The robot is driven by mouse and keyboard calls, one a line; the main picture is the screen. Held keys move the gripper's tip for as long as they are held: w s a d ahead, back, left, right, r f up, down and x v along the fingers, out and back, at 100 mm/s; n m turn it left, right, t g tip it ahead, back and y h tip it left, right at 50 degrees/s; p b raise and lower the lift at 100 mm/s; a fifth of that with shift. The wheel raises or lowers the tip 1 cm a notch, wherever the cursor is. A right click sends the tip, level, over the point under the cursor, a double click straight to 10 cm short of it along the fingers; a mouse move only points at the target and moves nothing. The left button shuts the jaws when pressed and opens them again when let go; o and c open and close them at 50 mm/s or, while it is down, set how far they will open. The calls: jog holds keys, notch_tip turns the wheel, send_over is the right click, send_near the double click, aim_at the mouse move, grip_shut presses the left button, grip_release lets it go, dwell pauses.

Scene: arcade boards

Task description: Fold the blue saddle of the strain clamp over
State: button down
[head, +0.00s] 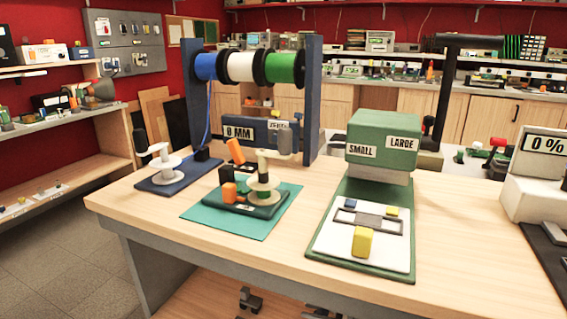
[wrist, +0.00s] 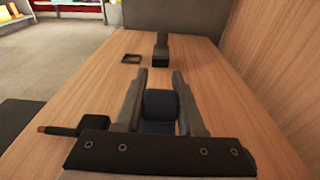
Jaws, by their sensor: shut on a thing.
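In the wrist view my gripper (wrist: 160,76) has its two grey fingers on either side of a dark blue block, which looks like the blue saddle (wrist: 160,104), and is shut on it. The saddle's lower part is hidden by the dark bar of my gripper. I cannot tell how far the saddle is tilted or folded. A black upright block (wrist: 160,50) stands on the wooden top just beyond the fingertips; I cannot tell whether it belongs to the strain clamp. Neither my gripper nor the strain clamp can be made out in the head view.
In the wrist view a small black square frame (wrist: 131,58) lies beyond the fingers, and a black piece with an orange tip (wrist: 85,128) is at left. A wooden wall rises at right. The head view shows a bench with a spool rack (head: 312,100) and green press (head: 383,140).

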jog(key=shift+w+d+r, duration=0.15)
jog(key=shift+w+r, duration=0.1)
dwell(0.6)
jog(key=c, duration=0.8)
grip_release()
jog(key=shift+c, duration=0.2)
jog(key=o, duration=0.8)
jog(key=shift+s+f, duration=0.25)
jog(key=shift+o, duration=0.2)
